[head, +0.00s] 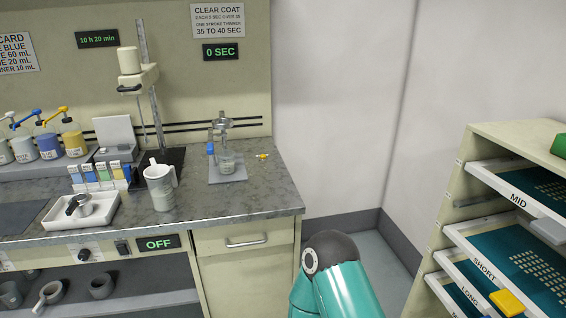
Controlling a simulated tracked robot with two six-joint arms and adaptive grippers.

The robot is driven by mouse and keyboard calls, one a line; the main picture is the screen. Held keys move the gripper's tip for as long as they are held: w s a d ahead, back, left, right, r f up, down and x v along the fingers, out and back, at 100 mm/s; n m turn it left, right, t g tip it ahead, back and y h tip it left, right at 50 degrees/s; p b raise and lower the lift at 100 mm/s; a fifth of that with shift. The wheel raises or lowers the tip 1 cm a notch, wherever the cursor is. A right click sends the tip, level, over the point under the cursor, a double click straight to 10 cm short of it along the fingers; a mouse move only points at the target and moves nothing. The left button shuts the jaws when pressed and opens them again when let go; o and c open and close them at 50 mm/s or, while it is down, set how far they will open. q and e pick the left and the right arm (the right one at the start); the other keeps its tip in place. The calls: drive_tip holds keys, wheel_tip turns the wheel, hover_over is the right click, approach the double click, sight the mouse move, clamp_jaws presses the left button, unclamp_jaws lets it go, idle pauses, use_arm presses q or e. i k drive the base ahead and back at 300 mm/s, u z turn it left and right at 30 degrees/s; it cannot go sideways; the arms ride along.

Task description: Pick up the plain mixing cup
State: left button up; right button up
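A pale grey cup (161,192) with a white handled piece at its rim stands upright on the counter (240,200), in front of the mixer stand. On the open shelf below are several grey cups: one at the right (101,287), one with a pale rim and handle in the middle (48,295), and one at the left (10,293). I cannot tell which of these is the plain mixing cup. Neither of my grippers is in view; only a teal link of my own arm shows at the bottom centre.
A white tray (105,222) with a dark-handled cup is at the counter's left. A mixer stand (147,75) rises behind, and a small glass vessel (226,160) stands on a grey pad. A cabinet with open drawers (480,235) is at the right.

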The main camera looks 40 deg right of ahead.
sight(227, 163)
drive_tip(key=z, duration=0.3)
drive_tip(key=i, duration=1)
